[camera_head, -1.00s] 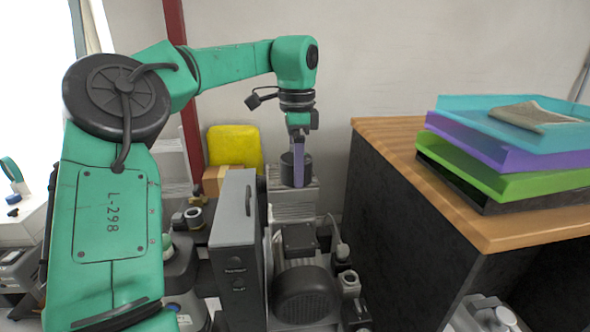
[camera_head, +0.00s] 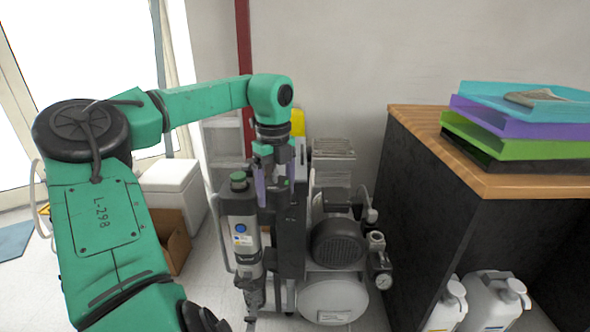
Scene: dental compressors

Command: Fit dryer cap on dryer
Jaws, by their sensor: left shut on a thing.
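My left gripper (camera_head: 275,186) points down with its purple fingers shut on the dark dryer cap (camera_head: 276,191), which is mostly hidden between the fingers. The gripper is at the upper right of a tall grey cylinder unit with a green top (camera_head: 238,180) and a blue round label, which looks like the dryer (camera_head: 242,222). The fingers overlap the unit's right side in this view. I cannot tell whether the cap touches anything. My right gripper is not in view.
A compressor with a dark motor (camera_head: 338,244) and a pale tank (camera_head: 333,300) stands to the right of the dryer. A wooden-topped cabinet (camera_head: 420,120) holds stacked trays (camera_head: 515,125). White jugs (camera_head: 490,300) stand below it. A white box (camera_head: 170,190) and open floor lie left.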

